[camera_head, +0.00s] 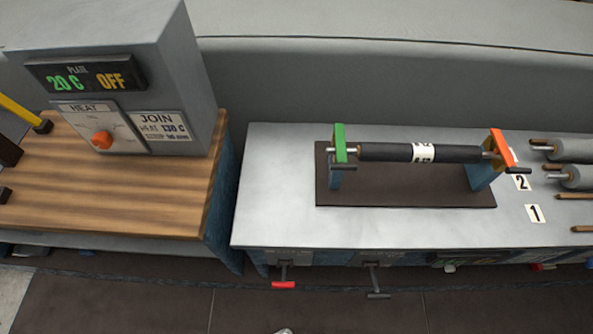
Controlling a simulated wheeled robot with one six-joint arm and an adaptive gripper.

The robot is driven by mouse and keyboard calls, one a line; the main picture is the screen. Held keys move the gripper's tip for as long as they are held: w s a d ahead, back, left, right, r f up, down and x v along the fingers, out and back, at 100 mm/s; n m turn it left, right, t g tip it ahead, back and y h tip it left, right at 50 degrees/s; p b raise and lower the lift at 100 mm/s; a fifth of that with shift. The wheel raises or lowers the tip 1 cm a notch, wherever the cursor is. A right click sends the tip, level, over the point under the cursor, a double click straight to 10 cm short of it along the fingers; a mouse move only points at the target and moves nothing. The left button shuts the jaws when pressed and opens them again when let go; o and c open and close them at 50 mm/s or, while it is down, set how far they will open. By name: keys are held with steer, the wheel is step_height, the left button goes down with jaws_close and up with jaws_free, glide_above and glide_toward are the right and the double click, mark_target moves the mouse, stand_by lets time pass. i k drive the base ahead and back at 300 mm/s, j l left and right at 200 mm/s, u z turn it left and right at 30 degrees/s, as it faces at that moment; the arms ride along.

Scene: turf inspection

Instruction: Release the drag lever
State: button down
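Two levers stick out from the front of the grey bench (340,228). One is a red-handled lever (284,284); the other is a dark-handled lever (377,295) to its right. Their small labels are too blurred to read, so I cannot tell which is the drag lever. On the bench, a black roller (385,152) with a white label lies across a stand with a green end bracket (340,143) and an orange end bracket (502,147). A small dark crank or handle (344,168) shows at the green end. My gripper is not in view.
On the left, a wooden-topped bench (105,195) carries a grey control box (185,75) reading 20 C and OFF, with an orange knob (102,140). Grey rollers (578,178) and number cards (535,213) lie at right. The floor in front looks clear.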

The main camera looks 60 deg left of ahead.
mark_target(284, 263)
steer(key=k+l+u, duration=0.1)
steer(key=k+u, duration=0.45)
steer(key=u, duration=0.15)
steer(key=k+j+u, duration=0.1)
steer(key=k+u, duration=0.15)
steer(key=u, duration=0.15)
